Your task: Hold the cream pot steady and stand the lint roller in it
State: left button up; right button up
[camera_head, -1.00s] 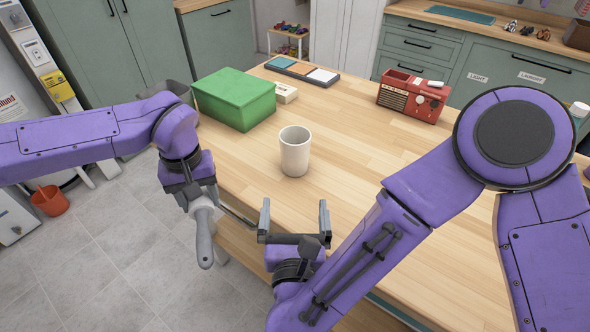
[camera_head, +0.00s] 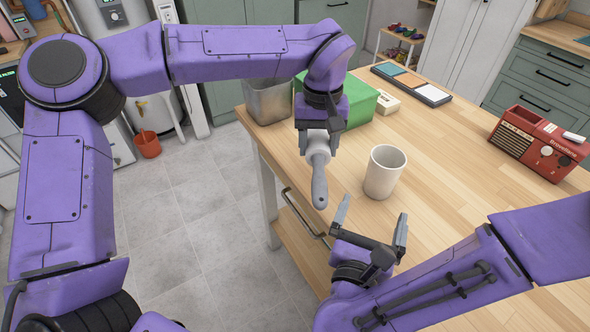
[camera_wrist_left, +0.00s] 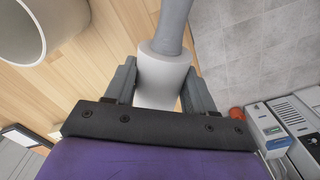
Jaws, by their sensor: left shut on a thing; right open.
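The cream pot (camera_head: 384,172) stands upright and empty on the wooden table; part of it shows at the upper left of the left wrist view (camera_wrist_left: 22,28). My left gripper (camera_head: 318,140) is shut on the lint roller (camera_head: 319,180), left of the pot and apart from it. The roller's grey handle points down, and its white head is between the fingers (camera_wrist_left: 163,80). My right gripper (camera_head: 371,222) is open and empty, in front of the pot near the table's front edge, with its fingers toward the pot.
A green box (camera_head: 358,103) and a grey metal bin (camera_head: 269,100) are behind my left gripper. The table right of the pot is clear.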

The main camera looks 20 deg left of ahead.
aim_at(381, 181)
jog(key=shift+d, duration=0.1)
jog(key=shift+a, duration=0.2)
jog(key=shift+w, duration=0.25)
jog(key=w, duration=1.1)
jog(key=shift+w+d, duration=0.1)
jog(key=shift+w, duration=0.15)
pick_arm(q)
jog(key=d+r+n, duration=0.5)
jog(key=r+n, duration=0.4)
jog(key=d+r+n, duration=0.5)
jog(key=r+n, duration=0.4)
jog(key=n, duration=0.1)
jog(key=shift+w+d, duration=0.25)
jog(key=shift+r, duration=0.1)
